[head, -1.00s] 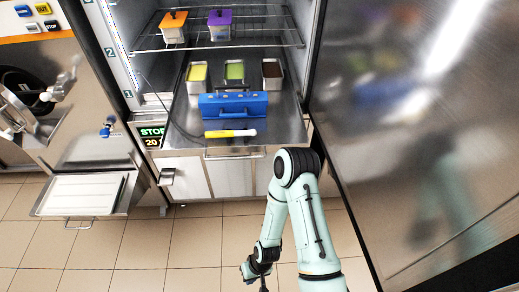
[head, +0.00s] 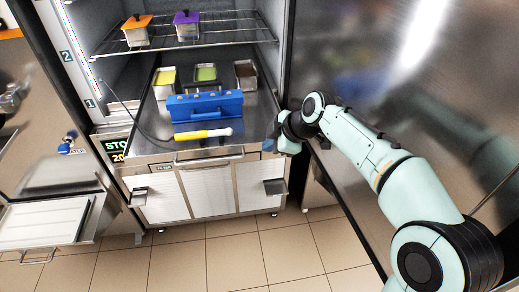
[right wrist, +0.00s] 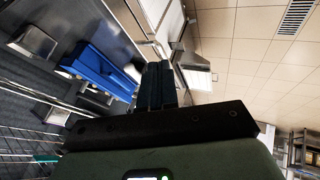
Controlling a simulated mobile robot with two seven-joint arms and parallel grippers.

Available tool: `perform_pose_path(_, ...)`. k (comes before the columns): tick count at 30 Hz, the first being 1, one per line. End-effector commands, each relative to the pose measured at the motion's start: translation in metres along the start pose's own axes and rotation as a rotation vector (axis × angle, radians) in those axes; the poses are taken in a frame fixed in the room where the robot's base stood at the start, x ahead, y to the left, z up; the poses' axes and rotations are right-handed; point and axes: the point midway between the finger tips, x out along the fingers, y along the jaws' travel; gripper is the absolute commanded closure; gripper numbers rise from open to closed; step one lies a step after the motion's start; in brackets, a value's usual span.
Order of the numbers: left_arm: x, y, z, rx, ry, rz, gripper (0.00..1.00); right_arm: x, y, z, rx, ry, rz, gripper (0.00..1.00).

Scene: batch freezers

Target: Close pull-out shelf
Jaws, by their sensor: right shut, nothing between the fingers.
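The pull-out shelf (head: 255,125) is a flat steel surface in the open freezer, reaching forward past the wire rack above it. A bar handle (head: 210,161) runs along its front. On the shelf stand a blue box (head: 205,107), a yellow probe (head: 203,134) with a cable, and three small steel pans at the back. My right gripper (head: 268,146) is shut and empty beside the shelf's right front corner; whether it touches is unclear. In the right wrist view, its dark fingers (right wrist: 157,85) are together, with the blue box (right wrist: 100,70) left of them. My left gripper is out of view.
A wire rack (head: 200,43) above holds orange-lidded and purple-lidded tubs. The open steel door (head: 370,70) stands close on the right, beside my right arm. Lower cabinets with handles (head: 274,186) sit below the shelf. Tiled floor (head: 235,255) in front is clear.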

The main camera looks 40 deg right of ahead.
Motion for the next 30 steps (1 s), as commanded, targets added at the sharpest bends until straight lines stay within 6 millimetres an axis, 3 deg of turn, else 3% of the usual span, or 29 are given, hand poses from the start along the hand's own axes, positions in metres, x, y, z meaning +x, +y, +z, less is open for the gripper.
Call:
perform_pose_path(14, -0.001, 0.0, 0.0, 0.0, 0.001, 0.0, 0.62, 0.096, -0.002, 0.001, 0.005, -0.002, -0.008, 1.0)
perform_pose_path(21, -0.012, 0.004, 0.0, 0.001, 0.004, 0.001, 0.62, 0.11, 0.028, 0.0, 0.005, -0.001, -0.003, 1.0)
perform_pose_path(30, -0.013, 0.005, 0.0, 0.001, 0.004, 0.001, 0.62, 0.114, 0.035, 0.001, 0.004, -0.001, -0.002, 1.0)
